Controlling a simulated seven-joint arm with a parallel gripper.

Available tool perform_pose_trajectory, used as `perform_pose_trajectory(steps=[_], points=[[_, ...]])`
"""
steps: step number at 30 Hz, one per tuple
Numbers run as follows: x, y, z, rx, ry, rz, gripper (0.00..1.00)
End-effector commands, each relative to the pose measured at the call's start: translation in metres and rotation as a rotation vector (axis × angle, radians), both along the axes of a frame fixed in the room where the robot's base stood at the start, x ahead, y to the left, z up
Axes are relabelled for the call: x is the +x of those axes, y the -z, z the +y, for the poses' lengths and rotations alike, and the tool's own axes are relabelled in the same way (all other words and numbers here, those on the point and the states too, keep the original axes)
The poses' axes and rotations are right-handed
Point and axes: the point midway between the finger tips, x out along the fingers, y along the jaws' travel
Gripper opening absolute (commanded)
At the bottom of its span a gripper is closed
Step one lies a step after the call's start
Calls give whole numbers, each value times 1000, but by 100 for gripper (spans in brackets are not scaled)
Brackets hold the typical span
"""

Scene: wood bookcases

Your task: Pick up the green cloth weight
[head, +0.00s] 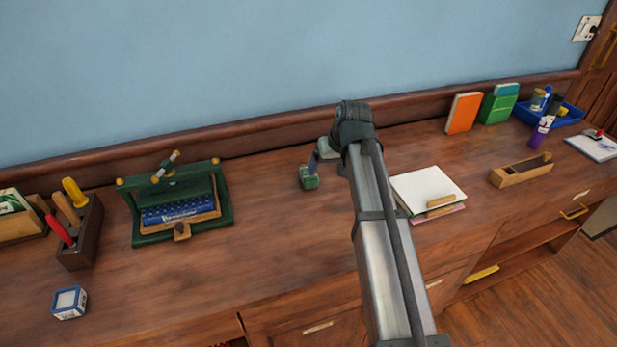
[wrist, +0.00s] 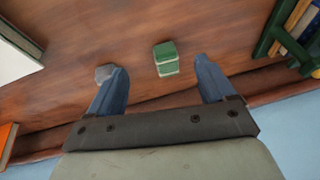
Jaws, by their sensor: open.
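The green cloth weight (head: 308,180) is a small block on the wooden counter, just left of my arm in the head view. In the wrist view the green cloth weight (wrist: 166,58) shows a darker top and a paler band, in the gap between my fingers. My gripper (wrist: 160,64) is open, with one blue-grey finger on each side and clear space between each finger and the weight. In the head view my arm hides most of the gripper; one finger (head: 314,163) shows close to the weight.
A small pale grey thing (wrist: 104,73) is partly behind my left finger in the wrist view. The wall edge is close behind. The counter between rack and weight is clear.

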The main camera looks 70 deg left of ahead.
Motion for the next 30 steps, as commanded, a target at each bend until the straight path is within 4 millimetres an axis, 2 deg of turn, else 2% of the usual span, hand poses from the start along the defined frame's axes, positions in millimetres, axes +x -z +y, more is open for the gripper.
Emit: perform_pose_trajectory(steps=[1, 3, 7, 13, 17, 30], points=[[-5, -1, 23, 5, 0, -29, 83], [-10, -1, 41, 14, 3, -64, 83], [-18, -1, 64, 26, 6, -109, 83], [-21, 2, 75, 32, 10, -131, 83], [-21, 12, 79, 33, 10, -132, 83], [-19, 74, 105, 32, 9, -131, 83]])
